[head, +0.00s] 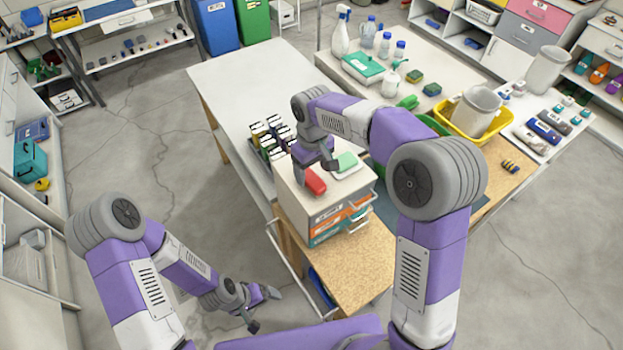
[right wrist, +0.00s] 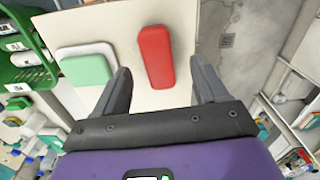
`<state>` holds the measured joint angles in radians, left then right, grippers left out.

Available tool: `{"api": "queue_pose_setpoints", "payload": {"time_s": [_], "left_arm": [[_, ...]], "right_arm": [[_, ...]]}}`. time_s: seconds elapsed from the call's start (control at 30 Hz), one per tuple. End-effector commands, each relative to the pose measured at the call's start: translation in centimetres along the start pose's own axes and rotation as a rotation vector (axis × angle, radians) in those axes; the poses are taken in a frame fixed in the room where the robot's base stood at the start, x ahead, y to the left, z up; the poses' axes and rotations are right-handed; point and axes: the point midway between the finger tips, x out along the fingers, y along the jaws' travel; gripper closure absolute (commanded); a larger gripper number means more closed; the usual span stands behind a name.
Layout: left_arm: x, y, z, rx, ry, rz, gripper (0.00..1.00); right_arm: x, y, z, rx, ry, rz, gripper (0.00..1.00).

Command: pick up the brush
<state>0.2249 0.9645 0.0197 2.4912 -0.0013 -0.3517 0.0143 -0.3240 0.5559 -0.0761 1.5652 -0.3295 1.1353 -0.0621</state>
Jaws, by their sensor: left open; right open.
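A red oblong block (head: 313,182) lies on the white top of a small drawer unit; it may be the brush, but no bristles show. In the right wrist view the red block (right wrist: 155,57) lies ahead of and between the two fingers. My right gripper (head: 317,167) is open above the drawer unit, close to the block; in its wrist view the gap between its fingertips (right wrist: 162,80) is empty. My left gripper (head: 264,309) is open and empty, low over the floor, away from the block.
A green and white block (head: 345,163) lies beside the red one. The drawer unit (head: 325,220) stands on a wooden bench. Several dark boxes (head: 270,137) stand left of it. A yellow tub (head: 487,128) with a grey pitcher is at right.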

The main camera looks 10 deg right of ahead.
Motion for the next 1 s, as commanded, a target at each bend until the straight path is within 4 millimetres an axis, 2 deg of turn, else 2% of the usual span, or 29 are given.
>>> {"api": "queue_pose_setpoints", "payload": {"time_s": [0.1,0.23,0.53,0.93,1.0], "left_arm": [[0.1,0.0,0.0,0.000,0.000,0.000,0.01],[0.1,-0.1,0.0,0.000,0.001,0.000,0.01],[0.2,-0.1,-0.1,0.000,0.001,0.000,0.01],[0.2,-0.1,-0.1,0.000,0.001,0.000,0.01],[0.2,-0.1,-0.1,0.000,0.001,0.000,0.01]], "right_arm": [[2.1,0.2,0.1,0.001,-0.005,0.000,0.28],[3.7,0.2,0.1,0.001,-0.003,0.000,0.28],[4.3,0.2,0.0,0.001,0.000,0.000,0.28],[4.2,0.2,0.0,0.001,0.000,0.000,0.87],[4.2,0.2,0.0,0.001,0.000,0.000,0.89]]}}
